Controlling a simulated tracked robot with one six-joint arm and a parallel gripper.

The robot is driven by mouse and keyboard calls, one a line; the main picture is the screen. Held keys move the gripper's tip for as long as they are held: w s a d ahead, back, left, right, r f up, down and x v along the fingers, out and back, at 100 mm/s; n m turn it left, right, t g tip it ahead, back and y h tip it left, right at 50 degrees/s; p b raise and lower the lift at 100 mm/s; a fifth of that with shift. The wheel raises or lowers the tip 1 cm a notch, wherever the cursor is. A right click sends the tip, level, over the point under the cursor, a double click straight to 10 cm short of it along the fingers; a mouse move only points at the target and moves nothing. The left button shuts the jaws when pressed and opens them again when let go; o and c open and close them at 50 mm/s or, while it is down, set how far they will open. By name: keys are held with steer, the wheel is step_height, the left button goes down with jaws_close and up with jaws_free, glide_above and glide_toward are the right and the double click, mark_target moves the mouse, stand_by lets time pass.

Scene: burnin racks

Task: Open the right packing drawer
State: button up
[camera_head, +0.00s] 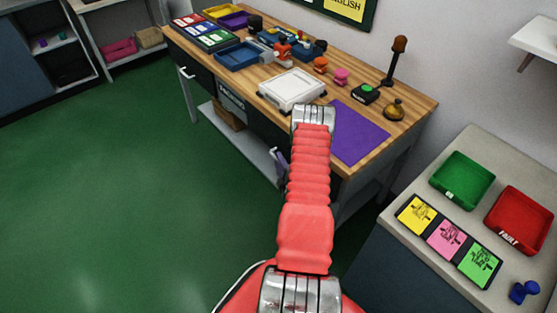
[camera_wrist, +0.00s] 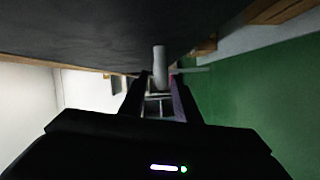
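The right packing drawer (camera_head: 266,128) is a dark front under the wooden bench, partly hidden behind my arm. It looks shut. In the wrist view its dark front (camera_wrist: 90,40) fills the top. A pale bar handle (camera_wrist: 160,66) stands out from it. My gripper (camera_wrist: 159,76) is open, with its two fingertips on either side of the handle and a narrow gap seeming to show at each side. In the head view my gripper (camera_head: 277,160) is small and mostly hidden below the bench edge. The left drawer (camera_head: 195,75) has a pale handle and looks shut.
The bench top (camera_head: 405,100) holds trays, a white device (camera_head: 292,90), a purple mat (camera_head: 357,131) and small tools. A lower shelf (camera_head: 240,142) runs beneath the drawers. A grey side counter (camera_head: 400,235) stands at right. Green floor (camera_head: 120,190) is clear at left.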

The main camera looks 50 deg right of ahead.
steer(key=shift+x, duration=0.9)
jaws_close()
steer(key=shift+f, duration=0.1)
